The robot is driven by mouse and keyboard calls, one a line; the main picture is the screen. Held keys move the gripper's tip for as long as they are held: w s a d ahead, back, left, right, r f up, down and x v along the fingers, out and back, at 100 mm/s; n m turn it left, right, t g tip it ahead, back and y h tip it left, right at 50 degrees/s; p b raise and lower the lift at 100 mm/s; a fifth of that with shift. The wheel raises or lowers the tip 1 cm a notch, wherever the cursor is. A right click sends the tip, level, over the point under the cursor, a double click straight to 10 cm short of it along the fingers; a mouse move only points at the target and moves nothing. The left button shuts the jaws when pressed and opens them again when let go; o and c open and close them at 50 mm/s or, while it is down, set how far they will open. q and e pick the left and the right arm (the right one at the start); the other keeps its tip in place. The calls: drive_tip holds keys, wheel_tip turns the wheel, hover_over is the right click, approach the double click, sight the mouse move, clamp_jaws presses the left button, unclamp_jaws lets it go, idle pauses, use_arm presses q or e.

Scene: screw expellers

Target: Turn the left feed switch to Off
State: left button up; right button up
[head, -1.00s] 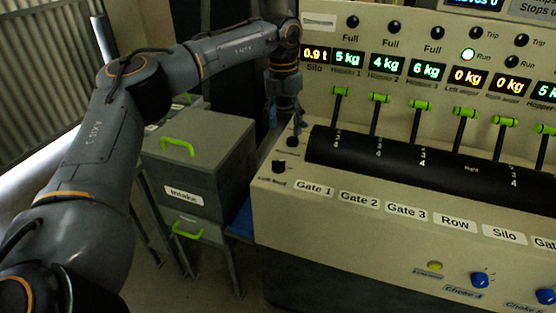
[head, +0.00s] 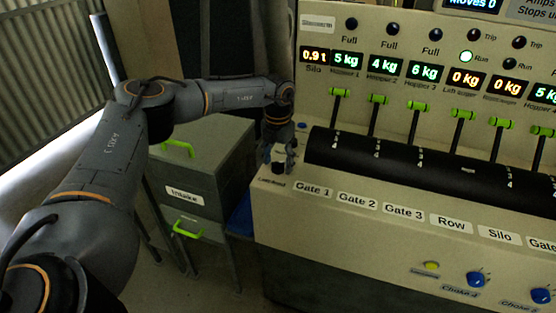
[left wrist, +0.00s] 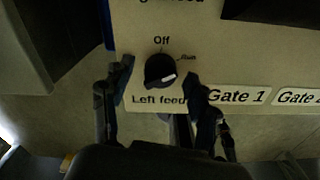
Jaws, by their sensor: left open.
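The left feed switch (left wrist: 160,71) is a round black knob on the cream panel, labelled "Left feed" below, with "Off" above it and "Run" at its upper right. A pale mark shows on the knob's lower right side; I cannot tell for sure which label it selects. In the head view the knob (head: 278,168) is partly covered by my left gripper (head: 279,155). My left gripper (left wrist: 163,92) is open, with one finger on each side of the knob in the left wrist view. Contact cannot be made out. My right gripper is out of view.
The "Gate 1" label (left wrist: 237,96) lies just right of the knob. A black roller cover (head: 400,165) and green-topped levers (head: 376,99) stand to the right. A grey "Intake" box (head: 190,165) with green handles stands left of the panel.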

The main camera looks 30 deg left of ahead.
use_arm(q)
drive_tip(key=shift+f, duration=0.15)
drive_tip(key=c, duration=1.2)
drive_tip(key=shift+n+p, duration=0.8)
drive_tip(key=shift+n, duration=0.4)
drive_tip(key=n+p, duration=0.2)
drive_tip(key=n, duration=0.1)
drive_tip(key=shift+r+n, duration=0.2)
drive_tip(key=shift+n, duration=0.1)
drive_tip(key=n+p, duration=0.3)
drive_tip(key=n, duration=0.2)
drive_tip(key=shift+f+n, duration=0.1)
drive_tip(key=shift+n, duration=0.5)
